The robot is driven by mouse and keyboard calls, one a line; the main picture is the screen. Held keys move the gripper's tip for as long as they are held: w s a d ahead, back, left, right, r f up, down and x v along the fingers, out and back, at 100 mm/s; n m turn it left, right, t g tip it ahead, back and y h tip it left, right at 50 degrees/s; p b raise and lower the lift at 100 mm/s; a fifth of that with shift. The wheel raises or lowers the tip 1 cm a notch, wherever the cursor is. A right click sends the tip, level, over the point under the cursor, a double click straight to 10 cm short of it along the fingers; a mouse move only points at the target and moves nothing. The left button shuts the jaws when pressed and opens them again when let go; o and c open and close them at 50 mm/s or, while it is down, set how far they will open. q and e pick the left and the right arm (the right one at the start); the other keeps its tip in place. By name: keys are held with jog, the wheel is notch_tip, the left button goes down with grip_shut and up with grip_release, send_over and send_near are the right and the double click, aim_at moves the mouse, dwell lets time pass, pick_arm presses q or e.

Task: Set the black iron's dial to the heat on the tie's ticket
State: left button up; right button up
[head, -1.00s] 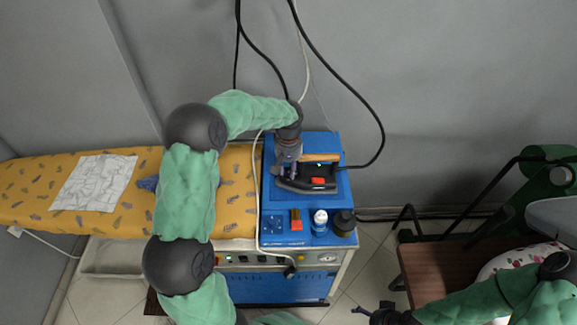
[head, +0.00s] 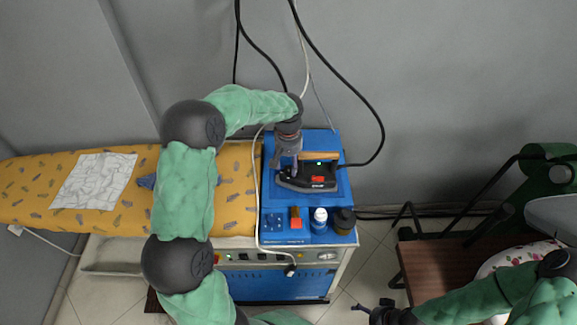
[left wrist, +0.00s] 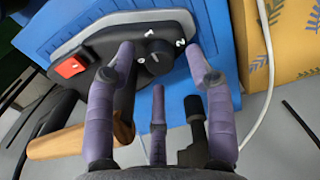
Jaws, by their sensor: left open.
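The black iron (head: 325,184) with a wooden handle and red button rests on the blue station top. Its round black dial (left wrist: 158,60) shows in the left wrist view, with white marks "1" and "2" beside it; its setting is not clear. My left gripper (head: 287,168) is over the iron's left part, open, its purple fingers (left wrist: 158,66) spread around the dial; I cannot tell if they touch it. I see no readable ticket. My right gripper (head: 374,312) is low in the head view, away from the iron.
A yellow patterned ironing board (head: 30,190) bears a white crumpled cloth (head: 95,181). A red-orange block (head: 295,217), a white bottle (head: 319,220) and a dark jar (head: 343,221) stand in front of the iron. Black cables hang behind. A brown seat (head: 430,265) stands right.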

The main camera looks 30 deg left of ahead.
aim_at(289, 167)
pick_arm(q)
notch_tip(289, 167, up, 10)
jog(key=shift+r, duration=0.2)
dwell(0.6)
